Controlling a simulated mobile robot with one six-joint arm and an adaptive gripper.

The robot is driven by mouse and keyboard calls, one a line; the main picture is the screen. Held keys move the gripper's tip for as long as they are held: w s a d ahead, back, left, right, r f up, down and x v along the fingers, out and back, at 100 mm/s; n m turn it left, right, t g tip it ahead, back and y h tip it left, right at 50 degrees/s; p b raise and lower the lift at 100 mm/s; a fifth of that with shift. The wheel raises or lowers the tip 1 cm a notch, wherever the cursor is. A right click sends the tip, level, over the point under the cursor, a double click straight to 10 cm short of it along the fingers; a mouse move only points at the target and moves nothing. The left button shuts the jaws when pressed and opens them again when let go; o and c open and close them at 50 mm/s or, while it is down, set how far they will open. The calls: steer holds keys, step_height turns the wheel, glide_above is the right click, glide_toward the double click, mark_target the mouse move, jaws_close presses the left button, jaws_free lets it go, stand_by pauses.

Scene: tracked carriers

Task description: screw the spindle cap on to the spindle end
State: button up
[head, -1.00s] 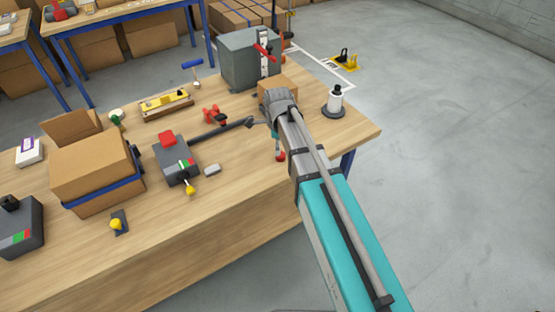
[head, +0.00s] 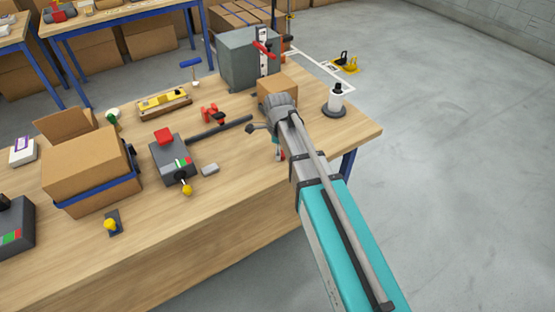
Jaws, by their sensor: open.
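A dark rod (head: 222,128), which looks like the spindle, runs level from a grey machine (head: 172,157) with a red button and a red-green panel. Its free end (head: 249,118) points right, towards my gripper (head: 256,129). My gripper is open, just right of and below the rod's end, with a small gap visible. A small dark round piece shows at the gripper's tip; I cannot tell whether it is a finger or the spindle cap. No cap is clearly seen on the rod's end. My wrist hides part of the bench behind it.
A small carton (head: 277,90) stands behind my wrist. A teal-and-red tool (head: 279,152) is partly hidden by my arm.

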steer(key=shift+f+b, duration=0.65)
steer(key=shift+f, duration=0.3)
steer(key=c, duration=0.9)
